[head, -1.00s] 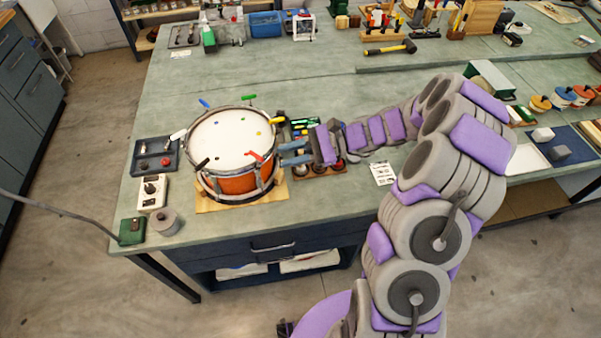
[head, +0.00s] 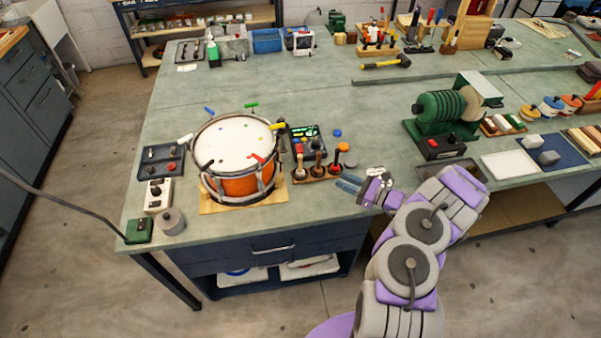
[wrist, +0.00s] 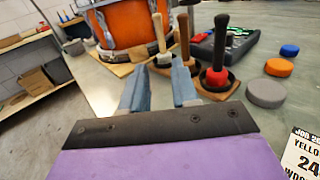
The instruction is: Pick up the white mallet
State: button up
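A wooden rack (head: 325,172) stands right of the drum and holds three upright mallets in dark cups. In the wrist view, the white mallet (wrist: 158,32) has a pale handle and stands leftmost, close to the drum. A brown-handled mallet (wrist: 184,38) is in the middle, and a black-handled one with a red head (wrist: 217,76) is at right. My gripper (head: 347,184) is at the bench's front edge, right of the rack and apart from it. In the wrist view, my gripper (wrist: 158,72) is open and empty, its blue fingers pointing toward the rack.
The orange drum (head: 236,184) stands left of the rack. A dark tray (head: 304,138) lies behind the rack. Blue, orange and grey discs (wrist: 266,93) lie right of it in the wrist view. A green machine (head: 445,112) stands farther right. The bench's middle is clear.

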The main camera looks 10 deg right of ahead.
jog(key=b, duration=0.1)
send_near(300, 166)
jog(key=w+a, duration=0.1)
jog(key=w+a+r, duration=0.1)
jog(key=shift+w+r, duration=0.1)
jog(key=shift+w, duration=0.25)
jog(key=shift+r+b+x, duration=0.2)
jog(key=shift+b+x, duration=0.2)
jog(key=shift+x, duration=1)
jog(key=shift+r+b+x, duration=0.15)
jog(key=shift+b+x, duration=0.2)
jog(key=shift+x, duration=1.05)
jog(key=shift+c, duration=0.2)
grip_shut()
jog(key=shift+d, duration=0.1)
